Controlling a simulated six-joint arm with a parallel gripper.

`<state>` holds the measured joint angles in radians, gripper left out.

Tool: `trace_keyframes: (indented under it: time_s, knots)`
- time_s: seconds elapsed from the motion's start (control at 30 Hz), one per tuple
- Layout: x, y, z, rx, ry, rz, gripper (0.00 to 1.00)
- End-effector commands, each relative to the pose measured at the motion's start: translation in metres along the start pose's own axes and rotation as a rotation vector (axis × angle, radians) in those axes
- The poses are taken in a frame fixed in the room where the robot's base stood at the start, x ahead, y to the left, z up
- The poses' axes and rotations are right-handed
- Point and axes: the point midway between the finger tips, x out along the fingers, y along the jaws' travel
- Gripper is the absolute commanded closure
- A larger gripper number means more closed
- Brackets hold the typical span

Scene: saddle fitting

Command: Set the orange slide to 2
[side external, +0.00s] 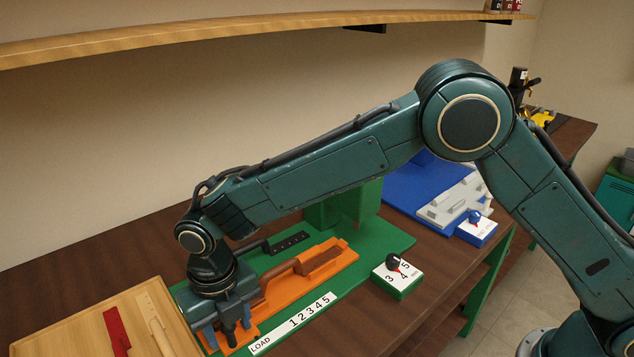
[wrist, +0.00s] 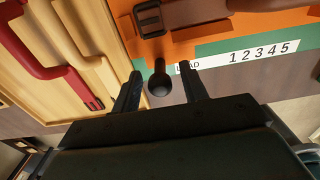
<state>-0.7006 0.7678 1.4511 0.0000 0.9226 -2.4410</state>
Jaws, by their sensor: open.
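The orange slide (side external: 325,262) lies lengthwise on a green base plate (side external: 395,238), with a brown bar along its top. A white scale strip (side external: 290,325) marked LOAD and 1 to 5 runs along its front; the strip also shows in the wrist view (wrist: 240,56). My gripper (side external: 228,338) is low over the LOAD end of the slide and hides part of it. In the wrist view my gripper (wrist: 160,72) is open, with a dark round knob (wrist: 159,84) between its fingertips, by the LOAD label. I cannot tell whether the fingers touch the knob.
A wooden tray (side external: 172,297) with a red handled piece (side external: 116,330) and a cream one (side external: 155,325) stands to the left. A white box with a black dial (side external: 394,278) sits right of the slide. A blue fixture (side external: 410,185) is farther back.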

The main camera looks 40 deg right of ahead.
Motion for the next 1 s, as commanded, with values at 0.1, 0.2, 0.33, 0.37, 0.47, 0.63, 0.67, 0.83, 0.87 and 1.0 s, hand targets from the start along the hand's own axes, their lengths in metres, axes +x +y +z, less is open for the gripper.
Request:
trace_keyframes:
  time_s: [0.1,0.2,0.33,0.37,0.47,0.63,0.67,0.83,0.87,1.0]
  knots:
    - [0.001,0.0,0.0,0.0,0.0,0.0,0.56]
    - [0.001,0.0,0.0,0.0,0.0,0.0,0.56]
    - [0.001,0.0,0.0,0.0,0.0,0.0,0.76]
    - [0.001,0.0,0.0,0.0,0.0,0.0,0.82]
    - [0.0,0.0,0.0,0.0,0.0,0.0,0.89]
    - [0.0,-0.001,0.0,0.0,0.0,0.0,0.89]
    - [0.0,-0.002,0.0,0.001,0.0,0.0,0.89]
    - [0.001,-0.009,0.0,0.002,0.001,-0.001,0.89]
    - [0.001,-0.01,0.0,0.002,0.001,-0.001,0.89]
    - [0.001,-0.012,0.0,0.001,0.0,-0.001,0.89]
